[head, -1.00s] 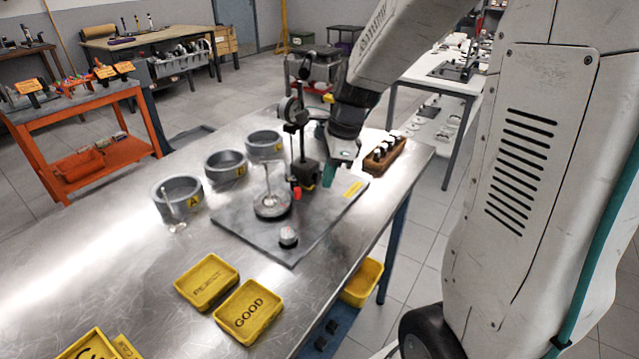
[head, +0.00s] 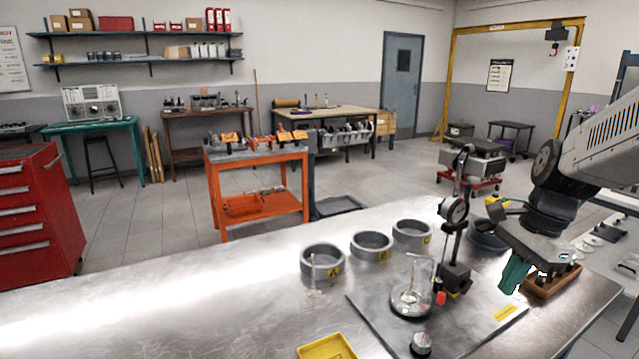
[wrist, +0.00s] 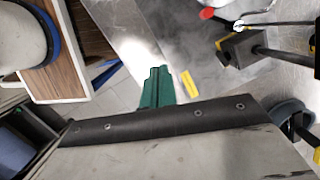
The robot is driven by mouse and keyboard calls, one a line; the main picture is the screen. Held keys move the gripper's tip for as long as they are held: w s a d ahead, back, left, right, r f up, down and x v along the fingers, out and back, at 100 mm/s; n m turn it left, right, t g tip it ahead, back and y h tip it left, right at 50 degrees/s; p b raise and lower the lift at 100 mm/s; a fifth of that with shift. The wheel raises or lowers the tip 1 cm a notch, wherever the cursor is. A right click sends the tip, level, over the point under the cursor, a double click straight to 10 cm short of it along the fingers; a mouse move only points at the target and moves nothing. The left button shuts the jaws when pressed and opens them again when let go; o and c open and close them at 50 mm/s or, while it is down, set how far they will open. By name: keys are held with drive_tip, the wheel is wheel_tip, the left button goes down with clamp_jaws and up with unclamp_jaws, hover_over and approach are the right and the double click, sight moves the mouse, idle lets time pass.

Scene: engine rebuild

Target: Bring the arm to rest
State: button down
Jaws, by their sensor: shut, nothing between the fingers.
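My arm reaches in from the right edge of the head view. The fingertips look apart from the bench surface, though the exact height is hard to tell.
A dial gauge stand (head: 457,235) and a glass-like piece on a round base (head: 412,300) stand just left of my gripper. Rings (head: 322,262) stand farther left. The bench's left half (head: 150,310) is clear.

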drive_tip(key=s+a+r+n+h, duration=0.1)
drive_tip(key=s+a+n, duration=0.3)
drive_tip(key=s+n, duration=0.4)
drive_tip(key=s+a+r+n+t+h, duration=0.1)
drive_tip(key=s+a+n, duration=0.3)
drive_tip(key=s+n, duration=0.4)
drive_tip(key=shift+s+r, duration=0.85)
drive_tip(key=shift+s, duration=0.25)
